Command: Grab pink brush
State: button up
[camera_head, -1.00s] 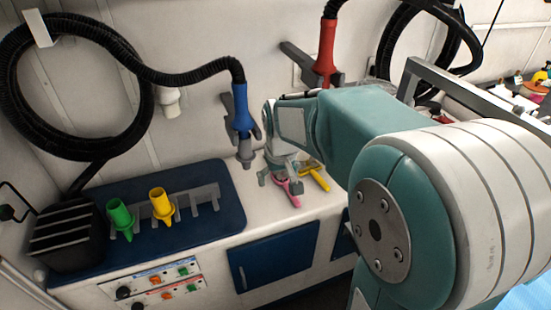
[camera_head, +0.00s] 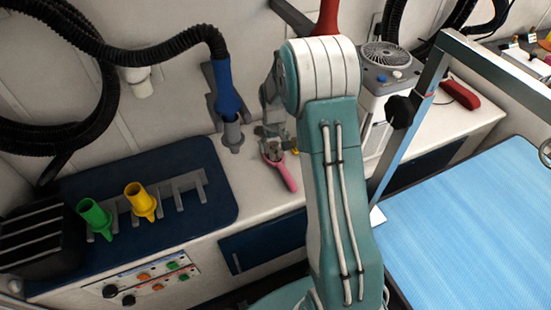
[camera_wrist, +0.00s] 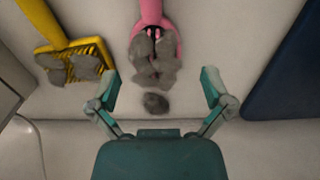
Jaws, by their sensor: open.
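The pink brush (camera_head: 283,173) lies on the white counter, with its handle toward the front edge. In the wrist view the brush (camera_wrist: 152,13) is at top centre, with grey fur clumps (camera_wrist: 154,62) over its head. My gripper (camera_head: 274,142) is over the head end of the brush in the head view. In the wrist view my gripper (camera_wrist: 158,92) is open, its two teal fingers spread wide on either side of the fur below the brush head. Nothing is held. The exact height above the counter is hard to tell.
A yellow brush (camera_wrist: 57,32) with fur lies left of the pink one in the wrist view. A blue dryer nozzle (camera_head: 228,92) hangs nearby. A blue mat (camera_head: 150,232) holds green (camera_head: 95,217) and yellow (camera_head: 140,200) nozzles. A fan unit (camera_head: 386,62) stands to the right.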

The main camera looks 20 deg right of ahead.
aim_at(276, 154)
jog(key=shift+d+f, duration=0.25)
jog(key=shift+f, duration=0.5)
notch_tip(276, 154, down, 5)
jog(key=shift+d+r, duration=0.1)
jog(key=shift+d, duration=0.05)
jog(key=c, duration=0.9)
